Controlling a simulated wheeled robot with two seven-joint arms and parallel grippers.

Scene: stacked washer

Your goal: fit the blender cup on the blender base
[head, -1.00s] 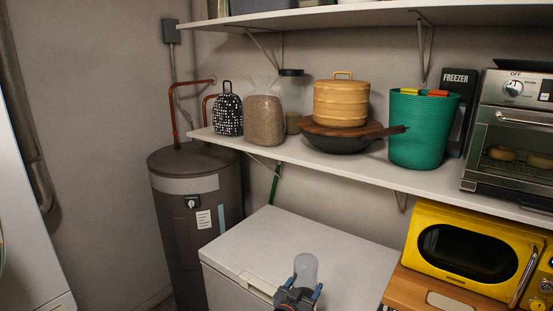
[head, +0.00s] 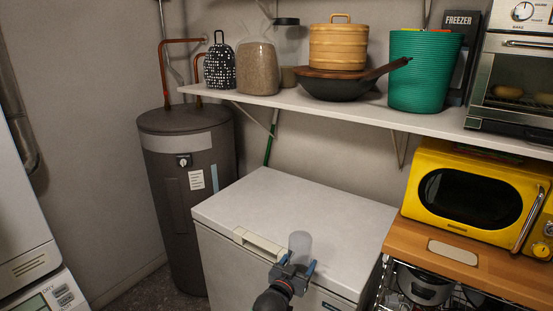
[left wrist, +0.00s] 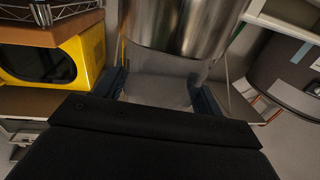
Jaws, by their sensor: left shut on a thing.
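The clear, greyish blender cup (head: 300,243) stands upright in my left gripper (head: 293,269), in front of the white chest freezer's top in the head view. The gripper's blue fingers sit on either side of the cup. In the left wrist view the fingers (left wrist: 160,92) close around a translucent part of the cup (left wrist: 165,88). A shiny metal cylinder (left wrist: 187,25) shows just beyond it; I cannot tell whether it belongs to the cup. I cannot make out the blender base in either view. My right gripper is not in view.
The white freezer (head: 320,200) has a bare top. To its right are a wooden-topped cart (head: 420,233), a yellow microwave (head: 470,195) and a pot (head: 425,285) below. A water heater (head: 170,180) stands left. The wall shelf (head: 330,106) is crowded.

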